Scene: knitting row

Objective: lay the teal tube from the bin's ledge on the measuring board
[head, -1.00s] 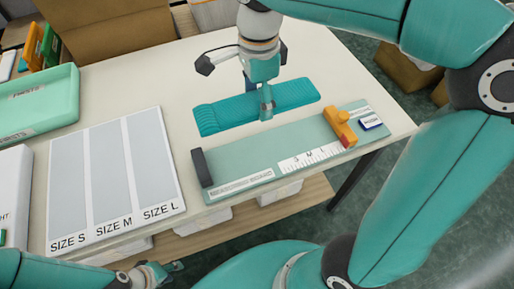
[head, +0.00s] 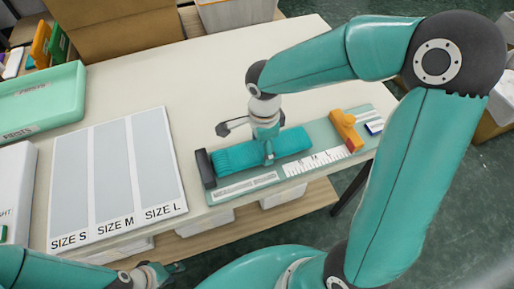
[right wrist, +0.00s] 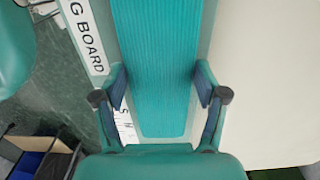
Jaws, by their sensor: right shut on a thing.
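The teal ribbed tube (head: 237,158) lies lengthwise along the measuring board (head: 334,150), its left end close beside the board's dark end stop (head: 205,168). I cannot tell whether it touches the board's surface or hangs just above. My right gripper (head: 268,161) is shut across the middle of the tube. In the right wrist view the tube (right wrist: 153,60) runs between the two fingers (right wrist: 160,88), with the board's label strip (right wrist: 84,35) to its left. My left gripper (head: 172,268) is low at the bottom edge, away from the board; its jaws are too small to read.
A cardboard box (head: 115,30) stands at the back. The table behind the board is clear.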

